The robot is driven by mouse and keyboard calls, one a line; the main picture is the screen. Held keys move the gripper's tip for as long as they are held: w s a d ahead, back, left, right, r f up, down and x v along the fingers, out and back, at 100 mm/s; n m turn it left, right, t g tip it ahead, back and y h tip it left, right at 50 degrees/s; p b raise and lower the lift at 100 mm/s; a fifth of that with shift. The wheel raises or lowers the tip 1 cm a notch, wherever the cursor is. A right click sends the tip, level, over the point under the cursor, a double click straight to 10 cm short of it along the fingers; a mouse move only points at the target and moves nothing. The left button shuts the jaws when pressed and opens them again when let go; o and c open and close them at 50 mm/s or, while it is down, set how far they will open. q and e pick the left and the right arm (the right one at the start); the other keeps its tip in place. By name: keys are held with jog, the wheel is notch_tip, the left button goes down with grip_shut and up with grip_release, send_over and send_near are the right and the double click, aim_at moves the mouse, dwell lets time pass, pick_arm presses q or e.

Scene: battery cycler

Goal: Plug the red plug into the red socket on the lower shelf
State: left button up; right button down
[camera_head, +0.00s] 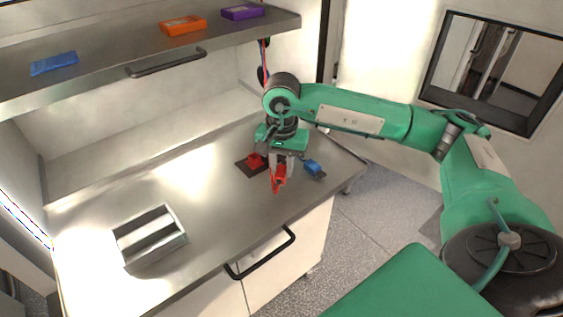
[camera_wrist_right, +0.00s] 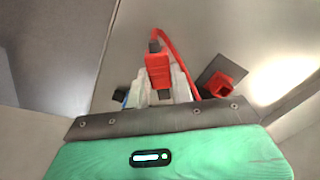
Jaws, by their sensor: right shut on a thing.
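My right gripper (camera_head: 284,163) points down over the right part of the steel lower shelf and is shut on the red plug (camera_head: 279,176). In the right wrist view the red plug (camera_wrist_right: 158,70) sits between the grey fingers, and a red cable runs beside it. The red socket (camera_head: 254,160) stands on a dark base plate just left of the gripper. It also shows in the right wrist view (camera_wrist_right: 222,86), right of the plug and apart from it. My left gripper is not in view.
A blue connector (camera_head: 313,168) lies close on the right of the gripper, near the shelf's edge. A metal tray (camera_head: 150,239) stands at the front left. The upper shelf (camera_head: 104,76) carries blue, orange and purple items. The middle of the lower shelf is clear.

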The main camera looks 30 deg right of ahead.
jog(key=shift+f+b, duration=0.7)
jog(key=shift+f, duration=1.55)
jog(key=c, duration=1.1)
grip_release()
jog(key=shift+c, duration=0.2)
jog(key=shift+r+b, duration=0.35)
jog(key=shift+r, duration=0.2)
notch_tip(320, 180, up, 11)
jog(key=b, duration=0.3)
jog(key=shift+r, duration=0.85)
